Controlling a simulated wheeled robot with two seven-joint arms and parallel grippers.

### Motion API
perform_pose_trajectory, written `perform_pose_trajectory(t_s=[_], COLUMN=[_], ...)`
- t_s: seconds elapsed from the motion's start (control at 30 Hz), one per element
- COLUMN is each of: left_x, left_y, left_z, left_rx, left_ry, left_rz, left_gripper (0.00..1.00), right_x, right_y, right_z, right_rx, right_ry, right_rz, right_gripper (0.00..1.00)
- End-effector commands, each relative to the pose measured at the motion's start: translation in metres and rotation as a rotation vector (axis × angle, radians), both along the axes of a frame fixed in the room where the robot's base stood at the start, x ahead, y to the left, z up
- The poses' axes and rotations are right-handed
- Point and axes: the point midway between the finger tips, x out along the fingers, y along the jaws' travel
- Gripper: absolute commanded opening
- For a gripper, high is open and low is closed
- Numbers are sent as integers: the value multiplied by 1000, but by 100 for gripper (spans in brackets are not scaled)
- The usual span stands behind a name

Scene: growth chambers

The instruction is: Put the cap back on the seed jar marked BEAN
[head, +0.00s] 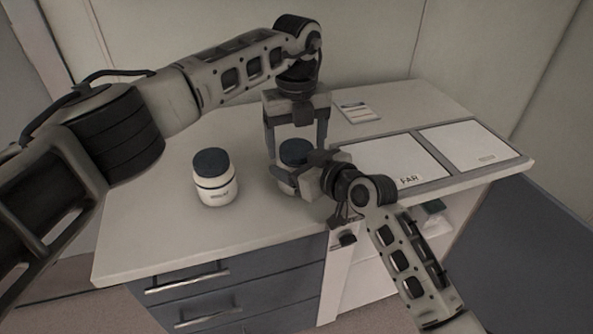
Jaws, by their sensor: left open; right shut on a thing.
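A white jar (287,182) stands at the middle of the worktop, largely hidden by my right gripper. Its label cannot be read. A dark blue cap (295,149) is at its top; I cannot tell if it is fully seated. My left gripper (297,150) points down from above, open, with one finger on each side of the cap. My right gripper (303,177) comes in from the right, low at the jar's body, and is shut on the jar.
Another white jar (215,188) with a dark blue cap stands to the left; its small label is hard to read. Two pale panels, one marked FAR (398,165), lie at the right. A small card (358,112) lies at the back. The worktop's front left (150,240) is clear.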

Motion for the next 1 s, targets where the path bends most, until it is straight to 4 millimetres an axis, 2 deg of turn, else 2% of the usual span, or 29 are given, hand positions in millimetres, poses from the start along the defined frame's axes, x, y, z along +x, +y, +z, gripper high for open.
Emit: perform_pose_trajectory(t_s=[0.3, 0.33, 0.4, 0.5, 0.67, 0.9, 1.0], left_x=[0, 0, 0, 0, 0, 0, 0], left_y=[0, 0, 0, 0, 0, 0, 0], left_z=[-3, -3, -3, -3, -3, -3, -3], left_rx=[0, 0, 0, 0, 0, 1, 1], left_ry=[-1, -1, -1, -1, -1, 0, 0], left_rz=[0, 0, 0, 0, -9, -265, -298], left_gripper=[78, 76, 56, 32, 32, 32, 32], right_x=[0, 0, 0, 0, 0, 0, 0], right_y=[0, 0, 0, 0, 0, 0, 0], right_z=[0, 0, 0, 0, 0, 0, 0], right_rx=[-1, -1, -1, -1, -1, -1, -1], right_ry=[1, 1, 1, 1, 1, 1, 1], right_rz=[0, 0, 0, 0, 0, 0, 0], right_gripper=[6, 6, 6, 6, 6, 6, 6])
